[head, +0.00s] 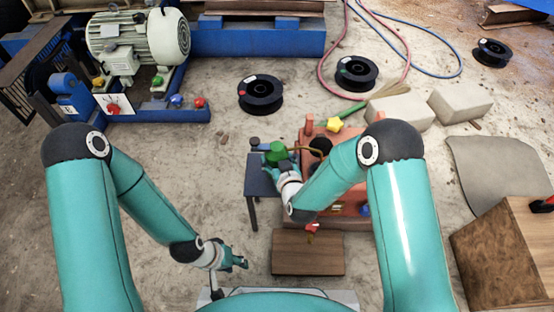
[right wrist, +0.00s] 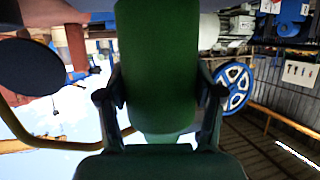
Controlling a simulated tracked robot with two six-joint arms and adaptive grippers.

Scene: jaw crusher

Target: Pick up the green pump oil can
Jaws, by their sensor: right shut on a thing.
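The green pump oil can (head: 278,152) is at the far end of my right arm, above a small dark table. My right gripper (head: 285,170) is shut on it. In the right wrist view the green can body (right wrist: 157,70) fills the middle, with a finger pressed on each side. A thin yellow tube (head: 312,151) runs beside the can towards a dark round part (head: 320,147). Whether the can touches the table is hidden by my gripper. My left gripper (head: 238,263) hangs low at the front, away from the can; its finger opening is too small to judge.
The small dark table (head: 255,186) stands left of an orange machine (head: 347,206). A brown wooden board (head: 308,263) lies in front. Black reels (head: 260,94), pale blocks (head: 400,110) and hoses lie behind. A motor unit (head: 138,45) is back left. Floor left of the table is clear.

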